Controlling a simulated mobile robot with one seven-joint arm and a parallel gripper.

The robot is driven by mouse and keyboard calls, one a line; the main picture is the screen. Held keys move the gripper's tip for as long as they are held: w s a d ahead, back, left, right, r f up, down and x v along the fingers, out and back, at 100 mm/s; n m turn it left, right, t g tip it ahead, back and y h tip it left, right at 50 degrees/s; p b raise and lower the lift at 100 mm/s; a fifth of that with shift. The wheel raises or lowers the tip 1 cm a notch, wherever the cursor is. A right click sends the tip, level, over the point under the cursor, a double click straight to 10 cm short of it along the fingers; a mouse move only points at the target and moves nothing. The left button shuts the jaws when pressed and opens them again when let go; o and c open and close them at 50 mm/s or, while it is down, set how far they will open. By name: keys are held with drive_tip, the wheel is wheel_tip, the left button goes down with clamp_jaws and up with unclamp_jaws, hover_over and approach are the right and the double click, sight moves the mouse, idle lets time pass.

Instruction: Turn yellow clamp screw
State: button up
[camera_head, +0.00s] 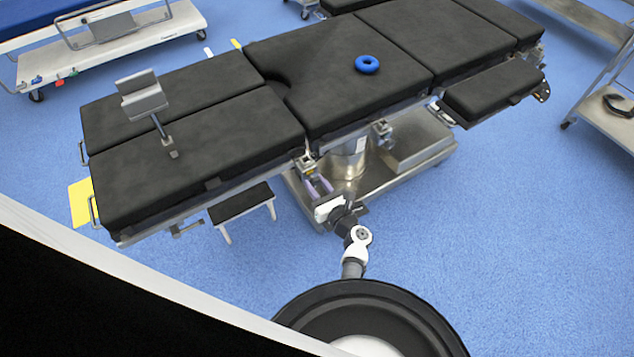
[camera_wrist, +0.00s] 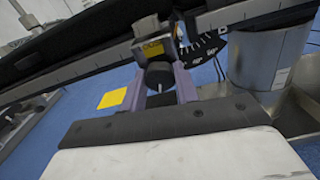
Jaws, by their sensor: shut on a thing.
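The clamp (camera_wrist: 151,28) with a yellow mark (camera_wrist: 152,48) sits on the operating table's side rail. Its screw has a dark round knob (camera_wrist: 159,75) that hangs just below the yellow mark. In the head view the clamp (camera_head: 307,164) is at the table's near edge, close to the pedestal. My gripper (camera_wrist: 160,70) has its two purple fingers on either side of the knob and is shut on it. In the head view my gripper (camera_head: 319,186) reaches up to the clamp from below. The knob is too small to make out there.
The black-padded operating table (camera_head: 240,140) carries a blue ring (camera_head: 367,64) and an upright grey support (camera_head: 142,95). The steel pedestal (camera_wrist: 258,62) stands right of my gripper. A second rail clamp (camera_head: 382,130) is farther right. A small black step (camera_head: 240,203) is at left. Blue floor lies open at right.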

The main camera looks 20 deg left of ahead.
idle(0.4)
drive_tip(key=o, duration=1)
drive_tip(key=shift+c, duration=0.2)
drive_tip(key=p+v, duration=0.2)
drive_tip(key=v, duration=1.1)
drive_tip(key=shift+s+d, duration=0.2)
drive_tip(key=shift+d, duration=0.05)
